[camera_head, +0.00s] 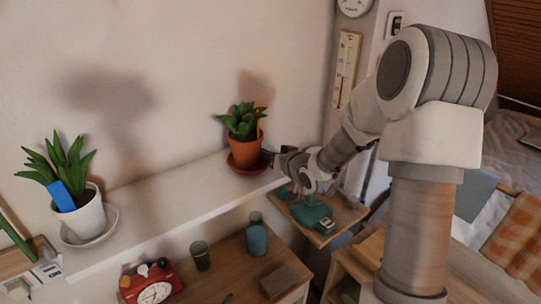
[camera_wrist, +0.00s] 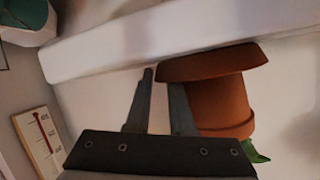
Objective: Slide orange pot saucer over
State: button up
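The orange pot saucer (camera_head: 238,168) sits on the white shelf (camera_head: 170,205) near its right end, under an orange pot (camera_head: 245,151) with a green plant. My gripper (camera_head: 274,157) is just to the right of the saucer, low over the shelf. The wrist view is turned over and shows the saucer (camera_wrist: 210,63) beside my gripper (camera_wrist: 163,80), with the pot (camera_wrist: 223,102) below it. The two fingers are apart with nothing between them. One finger is right beside the saucer and pot; I cannot tell if it touches.
A white pot (camera_head: 85,215) with a plant and a blue card (camera_head: 62,196) stands at the shelf's left end on a pale saucer (camera_head: 101,232). The shelf between the pots is clear. A thermometer (camera_head: 345,70) hangs behind.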

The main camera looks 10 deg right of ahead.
grip_shut()
jog(key=shift+f, duration=0.1)
dwell(1.2)
